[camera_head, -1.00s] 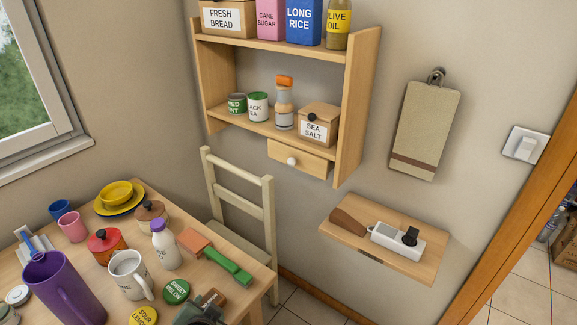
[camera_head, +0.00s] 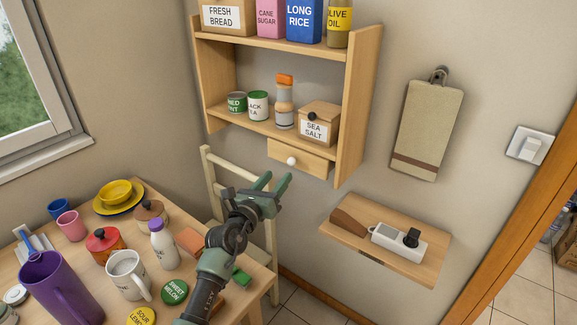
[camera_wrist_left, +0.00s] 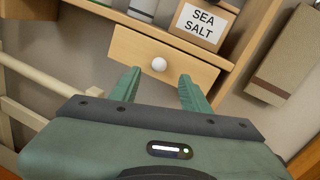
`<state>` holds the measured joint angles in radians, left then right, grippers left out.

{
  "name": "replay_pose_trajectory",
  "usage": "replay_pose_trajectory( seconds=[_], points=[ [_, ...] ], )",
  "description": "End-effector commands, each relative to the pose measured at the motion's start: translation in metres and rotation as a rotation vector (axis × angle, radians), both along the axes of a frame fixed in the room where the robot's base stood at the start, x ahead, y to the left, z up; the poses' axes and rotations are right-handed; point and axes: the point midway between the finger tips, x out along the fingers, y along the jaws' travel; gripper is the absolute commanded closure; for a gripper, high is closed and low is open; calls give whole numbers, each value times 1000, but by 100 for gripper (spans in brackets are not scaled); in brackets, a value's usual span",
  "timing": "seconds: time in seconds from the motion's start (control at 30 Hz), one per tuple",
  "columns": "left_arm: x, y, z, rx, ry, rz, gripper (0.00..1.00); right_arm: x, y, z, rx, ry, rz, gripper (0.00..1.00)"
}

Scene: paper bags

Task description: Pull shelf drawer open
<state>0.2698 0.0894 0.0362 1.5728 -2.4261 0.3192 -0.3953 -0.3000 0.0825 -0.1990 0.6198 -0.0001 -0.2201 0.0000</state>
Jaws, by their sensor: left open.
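The wooden shelf drawer (camera_head: 309,160) hangs under the lower board of the wall shelf (camera_head: 346,110) and looks shut. Its round white knob (camera_head: 291,161) sits in the middle of its front. My left gripper (camera_head: 276,181) is open and empty, just below and in front of the drawer, with its fingers pointing up at it. In the left wrist view the drawer front (camera_wrist_left: 190,70) fills the upper middle. The knob (camera_wrist_left: 159,65) lies beyond and between the two green fingertips (camera_wrist_left: 162,82), apart from them. My right gripper is not in view.
A cream chair (camera_head: 211,178) stands behind my left arm. The table (camera_head: 115,230) at left holds a purple pitcher (camera_head: 60,288), a mug (camera_head: 127,274) and several other items. A small wall shelf (camera_head: 420,270) with a power strip juts out at right.

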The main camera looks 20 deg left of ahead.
Motion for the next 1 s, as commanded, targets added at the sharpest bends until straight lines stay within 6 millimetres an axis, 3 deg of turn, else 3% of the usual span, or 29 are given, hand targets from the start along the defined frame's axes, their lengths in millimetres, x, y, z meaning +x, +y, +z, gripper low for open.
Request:
replay_pose_trajectory(
  seconds=[0.5,0.93,1.0],
  points=[
    [68,-10,-3,23,12,-2,54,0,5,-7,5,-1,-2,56],
    [78,-12,-3,23,12,-1,54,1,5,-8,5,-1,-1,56],
    [78,-12,-3,23,12,-1,73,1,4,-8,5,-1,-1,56]
  ],
)
